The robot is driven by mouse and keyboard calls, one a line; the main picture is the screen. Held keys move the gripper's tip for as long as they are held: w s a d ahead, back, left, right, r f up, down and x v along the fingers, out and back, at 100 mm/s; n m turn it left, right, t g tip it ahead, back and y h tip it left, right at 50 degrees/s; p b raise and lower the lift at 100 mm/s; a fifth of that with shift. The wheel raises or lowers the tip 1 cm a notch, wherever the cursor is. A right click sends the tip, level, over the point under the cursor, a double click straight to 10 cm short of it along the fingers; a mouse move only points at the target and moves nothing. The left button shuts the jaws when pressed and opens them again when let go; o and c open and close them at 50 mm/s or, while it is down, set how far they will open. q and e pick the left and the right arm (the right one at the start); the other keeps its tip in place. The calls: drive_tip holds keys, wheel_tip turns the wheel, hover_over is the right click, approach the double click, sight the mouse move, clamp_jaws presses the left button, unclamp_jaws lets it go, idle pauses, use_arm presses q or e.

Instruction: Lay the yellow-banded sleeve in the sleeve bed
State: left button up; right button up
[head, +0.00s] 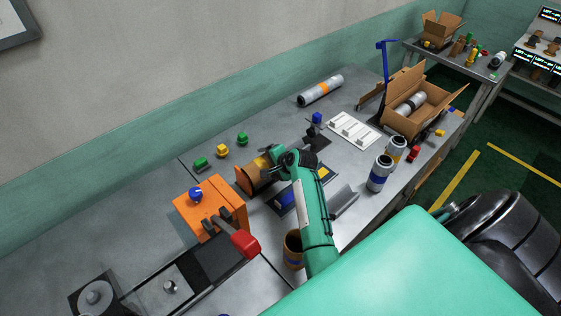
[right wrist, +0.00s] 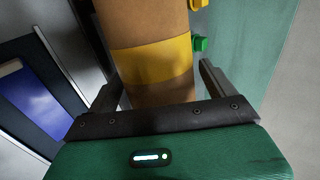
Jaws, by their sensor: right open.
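The yellow-banded sleeve (head: 256,178) is a brown tube on the bench, just right of the orange machine block. In the right wrist view the sleeve (right wrist: 152,60) runs between the two fingers, its yellow band just ahead of the palm. My right gripper (right wrist: 160,80) is open, with a finger on either side of the sleeve and a visible gap on the right. In the head view the right gripper (head: 272,157) partly covers the sleeve. I cannot clearly identify the sleeve bed; a grey angled trough (head: 345,203) lies right of my forearm. My left gripper is out of view.
The orange block (head: 208,207) has a blue knob and red-handled lever. A blue-banded brown tube (head: 293,252) stands near the front edge. Silver canisters (head: 379,174), a white slotted plate (head: 353,130) and an open carton (head: 417,119) stand right. Small coloured pieces (head: 222,151) lie behind.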

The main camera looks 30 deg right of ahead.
drive_tip(key=a+b+v, duration=0.1)
drive_tip(key=v, duration=0.7)
drive_tip(key=shift+d+r, duration=0.5)
drive_tip(key=shift+r, duration=0.1)
